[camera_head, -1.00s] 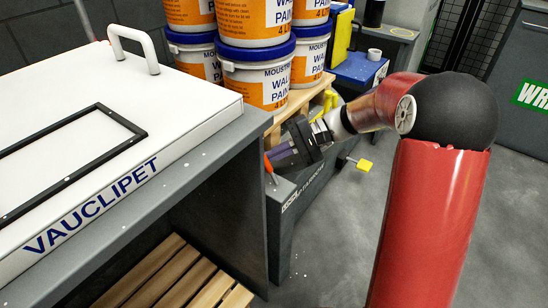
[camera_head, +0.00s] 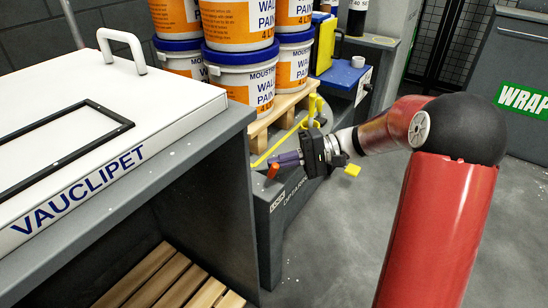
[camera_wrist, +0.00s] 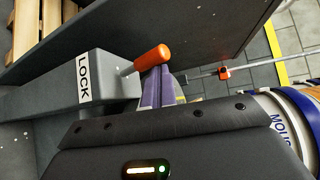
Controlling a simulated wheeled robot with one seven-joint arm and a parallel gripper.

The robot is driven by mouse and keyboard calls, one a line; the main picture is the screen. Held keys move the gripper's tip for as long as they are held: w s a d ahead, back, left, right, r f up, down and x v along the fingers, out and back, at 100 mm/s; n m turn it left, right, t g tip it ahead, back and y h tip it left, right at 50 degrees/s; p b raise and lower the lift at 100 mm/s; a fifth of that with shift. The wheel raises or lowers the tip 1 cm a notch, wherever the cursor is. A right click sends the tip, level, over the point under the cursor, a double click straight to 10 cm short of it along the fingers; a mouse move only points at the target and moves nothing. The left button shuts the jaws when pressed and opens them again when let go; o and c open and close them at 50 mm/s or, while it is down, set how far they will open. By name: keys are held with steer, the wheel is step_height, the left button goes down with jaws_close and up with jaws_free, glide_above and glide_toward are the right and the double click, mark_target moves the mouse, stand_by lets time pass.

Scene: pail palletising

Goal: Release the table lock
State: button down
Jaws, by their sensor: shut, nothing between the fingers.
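The table lock is an orange-tipped lever on a grey housing. Its orange handle (camera_head: 273,171) shows at the low grey base in the head view, and its handle (camera_wrist: 153,59) lies slanted beside the LOCK label (camera_wrist: 83,78) in the wrist view. My gripper (camera_head: 283,160) is shut with nothing between its purple-grey fingers. In the wrist view, the fingertips (camera_wrist: 155,78) are right beside the handle and overlap it; I cannot tell whether they touch. The grey table base (camera_head: 300,198) carries a wooden pallet (camera_head: 282,115) with stacked paint pails (camera_head: 243,82).
A white-topped VAUCLIPET bench (camera_head: 110,125) with a grey frame stands close on the left. A yellow bar (camera_head: 285,140) runs beside the pallet. A blue-topped stand (camera_head: 345,76) is behind. Grey floor at the right is open.

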steer(key=shift+s+d+f, duration=0.5)
steer(key=shift+s+d, duration=0.05)
steer(key=shift+d, duration=0.1)
steer(key=shift+s+d+f, duration=0.1)
steer(key=shift+d+f, duration=0.05)
steer(key=shift+f, duration=0.05)
stand_by(0.3)
